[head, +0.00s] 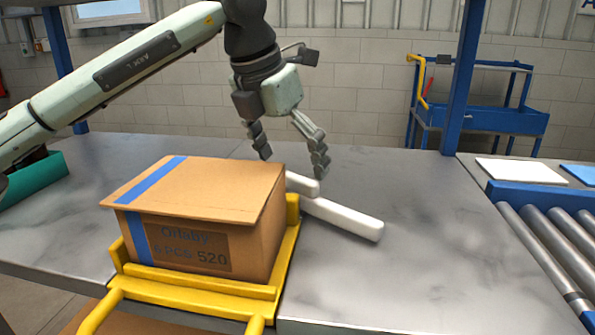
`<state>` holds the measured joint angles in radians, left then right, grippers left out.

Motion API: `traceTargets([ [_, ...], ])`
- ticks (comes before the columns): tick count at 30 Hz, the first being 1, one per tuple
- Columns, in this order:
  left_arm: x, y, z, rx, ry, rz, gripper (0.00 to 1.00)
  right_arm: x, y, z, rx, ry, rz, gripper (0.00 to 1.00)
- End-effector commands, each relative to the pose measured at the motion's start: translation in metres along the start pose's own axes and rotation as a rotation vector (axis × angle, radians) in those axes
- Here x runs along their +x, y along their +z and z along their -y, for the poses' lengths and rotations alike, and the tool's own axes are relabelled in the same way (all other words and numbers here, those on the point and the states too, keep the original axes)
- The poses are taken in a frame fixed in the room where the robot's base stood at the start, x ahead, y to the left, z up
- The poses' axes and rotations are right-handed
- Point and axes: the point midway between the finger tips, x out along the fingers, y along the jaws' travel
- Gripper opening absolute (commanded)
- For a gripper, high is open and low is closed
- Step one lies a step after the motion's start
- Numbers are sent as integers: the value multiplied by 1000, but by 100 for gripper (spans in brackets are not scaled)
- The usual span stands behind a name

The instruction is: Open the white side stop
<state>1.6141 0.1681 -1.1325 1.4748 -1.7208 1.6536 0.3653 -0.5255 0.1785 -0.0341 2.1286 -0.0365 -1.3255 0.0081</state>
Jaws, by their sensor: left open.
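The white side stop (343,218) is a white bar lying at an angle on the grey table, just right of the cardboard box. A shorter white piece (302,184) sits at its far left end, partly hidden by the box. My left gripper (292,170) points down above and behind that shorter piece, with its two fingers spread wide and nothing between them. I cannot tell whether a finger touches the white piece. My right gripper is not in view.
The closed cardboard box (205,215) with blue tape stands in a yellow frame (200,282) at the front edge. A green bin (45,180) is at left. A roller conveyor (545,250) is at right. The table (430,235) right of the stop is clear. A blue post (463,75) rises behind.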

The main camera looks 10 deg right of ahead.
Motion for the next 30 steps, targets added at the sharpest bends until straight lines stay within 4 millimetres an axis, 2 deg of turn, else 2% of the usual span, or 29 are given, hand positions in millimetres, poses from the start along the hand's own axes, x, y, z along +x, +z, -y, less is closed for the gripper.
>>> traceTargets([
  [3, 18, 0, 0, -1, -2, -2, 90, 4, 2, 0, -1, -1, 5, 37],
  [7, 30, 0, 0, 0, -1, -1, 90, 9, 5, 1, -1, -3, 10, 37],
  [17, 35, 0, 0, 0, 0, 1, 90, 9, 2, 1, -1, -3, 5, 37],
  [30, 35, 0, 0, 0, 0, 0, 36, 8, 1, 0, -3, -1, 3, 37],
])
